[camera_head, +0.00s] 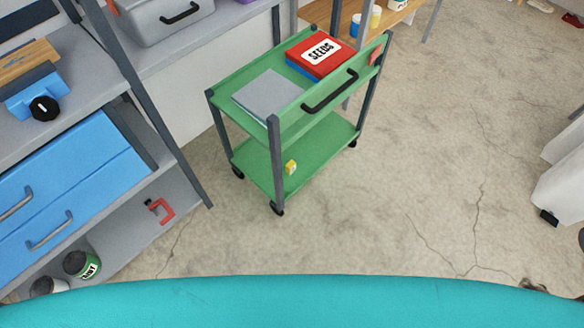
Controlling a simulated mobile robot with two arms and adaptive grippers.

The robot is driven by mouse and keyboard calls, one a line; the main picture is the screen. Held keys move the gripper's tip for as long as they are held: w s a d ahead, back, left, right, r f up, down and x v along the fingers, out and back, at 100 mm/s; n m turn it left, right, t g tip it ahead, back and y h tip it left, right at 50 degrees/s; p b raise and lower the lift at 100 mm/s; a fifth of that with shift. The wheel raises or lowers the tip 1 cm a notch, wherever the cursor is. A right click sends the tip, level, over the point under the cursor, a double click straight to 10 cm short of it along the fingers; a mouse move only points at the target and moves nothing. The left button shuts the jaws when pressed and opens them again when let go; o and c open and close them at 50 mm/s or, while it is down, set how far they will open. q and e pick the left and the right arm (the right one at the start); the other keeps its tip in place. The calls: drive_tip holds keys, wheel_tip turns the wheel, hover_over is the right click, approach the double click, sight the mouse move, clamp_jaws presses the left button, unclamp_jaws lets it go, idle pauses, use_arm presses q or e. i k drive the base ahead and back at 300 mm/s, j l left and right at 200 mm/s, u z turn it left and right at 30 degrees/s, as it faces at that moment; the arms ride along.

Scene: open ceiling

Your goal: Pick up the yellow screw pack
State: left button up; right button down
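A small yellow pack (290,168), which looks like the yellow screw pack, is on the lower shelf of the green cart (262,166). It sits near the shelf's front edge, just right of the front dark post. It is too small to read any label. Neither of my grippers shows in the head view.
The cart's top holds a grey flat box (269,95) and a red SEEDS box (320,52). A dark handle (330,92) sticks out on its right side. A grey shelf unit with blue drawers (70,185) stands at left. The concrete floor (400,190) right of the cart is clear.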

sight(291, 167)
drive_tip(key=j+z, duration=0.2)
drive_tip(key=j, duration=0.85)
drive_tip(key=j+z, duration=0.15)
drive_tip(key=j, duration=0.9)
